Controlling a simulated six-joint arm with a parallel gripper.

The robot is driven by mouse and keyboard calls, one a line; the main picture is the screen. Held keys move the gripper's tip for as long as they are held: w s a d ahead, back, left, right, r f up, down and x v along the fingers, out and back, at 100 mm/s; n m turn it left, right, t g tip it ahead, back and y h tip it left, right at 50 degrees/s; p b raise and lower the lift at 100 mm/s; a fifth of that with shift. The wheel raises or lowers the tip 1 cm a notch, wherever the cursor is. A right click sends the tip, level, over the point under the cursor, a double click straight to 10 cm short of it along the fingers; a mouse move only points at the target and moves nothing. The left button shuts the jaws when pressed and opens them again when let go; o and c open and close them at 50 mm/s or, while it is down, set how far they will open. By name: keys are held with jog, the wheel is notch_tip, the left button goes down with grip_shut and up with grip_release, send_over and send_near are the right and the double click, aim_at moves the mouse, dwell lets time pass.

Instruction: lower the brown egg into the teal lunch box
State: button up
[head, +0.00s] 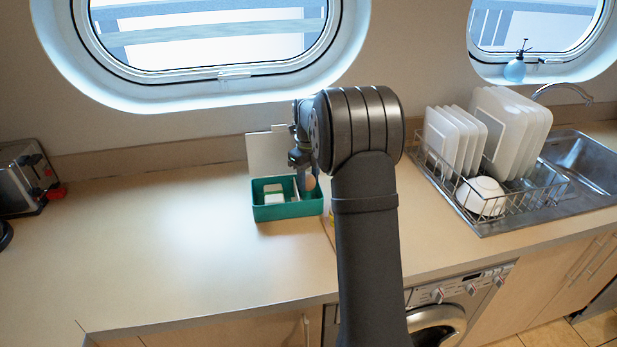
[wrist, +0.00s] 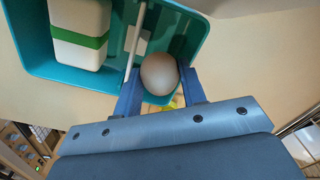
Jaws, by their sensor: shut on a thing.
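The teal lunch box (head: 288,211) stands on the counter, open at the top. In the wrist view the lunch box (wrist: 38,62) has a pale divider (wrist: 133,42) splitting it into compartments. The brown egg (head: 310,183) shows at the box's right end in the head view. My gripper (wrist: 160,80) is shut on the egg (wrist: 159,73), with one blue finger on each side. The egg appears over the right compartment, near its edge. I cannot tell whether it touches the floor of the box. My arm partly hides the gripper in the head view.
A white block with a green band (wrist: 78,42) sits in the left compartment. A pale upright panel (head: 266,154) stands behind the box. A dish rack (head: 480,205) with plates and a bowl is at right, a toaster (head: 22,178) at far left. The counter left of the box is clear.

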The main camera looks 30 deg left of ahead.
jog(key=o, duration=0.7)
notch_tip(320, 180, up, 17)
jog(key=shift+r, duration=0.2)
jog(key=shift+f, duration=0.1)
notch_tip(320, 180, down, 17)
jog(key=shift+f, duration=0.1)
dwell(0.8)
jog(key=shift+r, duration=0.2)
